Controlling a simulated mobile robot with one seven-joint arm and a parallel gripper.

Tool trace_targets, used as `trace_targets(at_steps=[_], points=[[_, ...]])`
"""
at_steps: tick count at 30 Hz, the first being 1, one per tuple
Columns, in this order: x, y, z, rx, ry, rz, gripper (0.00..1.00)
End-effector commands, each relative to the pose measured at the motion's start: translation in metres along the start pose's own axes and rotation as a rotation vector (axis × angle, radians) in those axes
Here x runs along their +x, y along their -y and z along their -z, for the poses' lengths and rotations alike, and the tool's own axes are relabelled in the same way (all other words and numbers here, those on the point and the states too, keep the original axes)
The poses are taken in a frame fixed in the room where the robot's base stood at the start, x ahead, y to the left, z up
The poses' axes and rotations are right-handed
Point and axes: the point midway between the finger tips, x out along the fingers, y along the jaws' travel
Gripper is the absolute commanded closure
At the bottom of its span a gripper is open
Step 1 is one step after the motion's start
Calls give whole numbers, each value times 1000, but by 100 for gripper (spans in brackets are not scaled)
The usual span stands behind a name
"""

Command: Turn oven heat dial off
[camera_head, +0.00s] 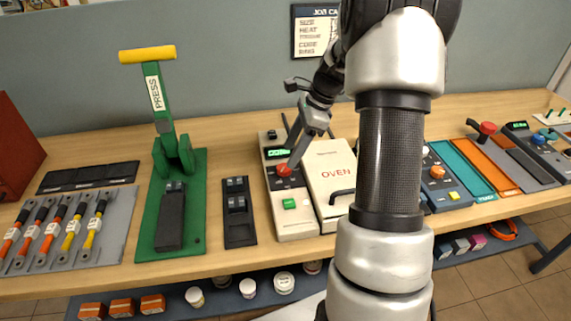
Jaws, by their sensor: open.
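The oven (331,168) is a cream box with red "OVEN" lettering and a dark handle, on the bench at the picture's middle. Its control panel (296,222) stands at its left side, with a small green display (278,152), a red dial (284,169) and a green button (289,204). My gripper (292,164) reaches down from above, with its tip at the red dial. The fingers are small and partly hidden here. I cannot tell whether they touch the dial. The dial's setting is too small to read.
A green press (200,215) with a yellow handle and a black two-slot block (239,222) stand left of the oven. Tools lie on a grey mat (112,240) farther left. Right of my arm are a blue control box (451,182) and coloured trays (492,168).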

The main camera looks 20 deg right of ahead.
Motion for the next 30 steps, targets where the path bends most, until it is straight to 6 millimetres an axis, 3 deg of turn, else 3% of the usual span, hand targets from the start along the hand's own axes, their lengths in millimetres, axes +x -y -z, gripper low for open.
trace_targets(at_steps=[3,9,20,28,30], points=[[24,-1,0,-1,1,-4,50],[46,0,0,-1,0,-2,50],[52,0,0,-1,0,0,50],[51,0,0,-1,0,0,91],[51,0,0,-2,0,0,91]])
